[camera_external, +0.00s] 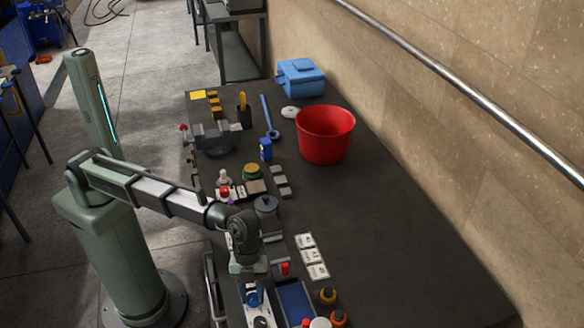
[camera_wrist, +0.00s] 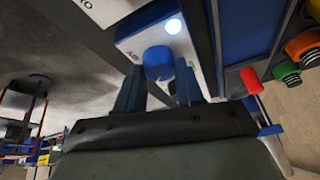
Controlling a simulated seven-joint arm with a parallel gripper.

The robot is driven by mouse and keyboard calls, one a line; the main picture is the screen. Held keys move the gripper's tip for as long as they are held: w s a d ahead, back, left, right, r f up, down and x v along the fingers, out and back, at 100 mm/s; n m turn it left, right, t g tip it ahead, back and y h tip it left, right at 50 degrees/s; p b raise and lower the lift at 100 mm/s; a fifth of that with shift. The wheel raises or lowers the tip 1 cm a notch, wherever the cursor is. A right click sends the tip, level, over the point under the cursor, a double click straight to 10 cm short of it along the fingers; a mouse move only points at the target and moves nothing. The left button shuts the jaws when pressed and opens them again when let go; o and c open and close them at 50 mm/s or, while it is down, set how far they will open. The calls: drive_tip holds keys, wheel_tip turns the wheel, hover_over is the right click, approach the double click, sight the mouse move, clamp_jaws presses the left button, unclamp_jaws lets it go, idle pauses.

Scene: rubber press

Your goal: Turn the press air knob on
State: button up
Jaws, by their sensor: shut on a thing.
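The blue press air knob (camera_wrist: 158,62) sits on a white panel (camera_wrist: 128,46) in the wrist view. The panel carries a small dark label whose text is hard to read, and a bright, glowing round light (camera_wrist: 173,26) beyond the knob. My gripper (camera_wrist: 158,77) has one blue finger on each side of the knob and is shut on it. In the external view my gripper (camera_external: 251,293) points down at the near end of the bench. The knob cannot be clearly told from the blue fingers there.
A blue tray-like panel (camera_external: 295,303) lies right of my gripper, with orange-topped and red-topped items close by. A red button-like piece (camera_external: 285,268) and white cards (camera_external: 312,256) lie further back. A red bucket (camera_external: 325,135) stands far off. The bench's right side is clear.

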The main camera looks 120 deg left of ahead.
drive_tip(key=shift+m+g+h, duration=0.3)
drive_tip(key=shift+m+g, duration=0.1)
drive_tip(key=shift+m, duration=0.8)
drive_tip(key=o, duration=1)
drive_tip(key=shift+o, duration=0.2)
drive_tip(key=shift+a+r, duration=0.1)
drive_tip(key=v, duration=1.3)
drive_tip(key=shift+r, duration=0.35)
drive_tip(key=shift+a, duration=0.1)
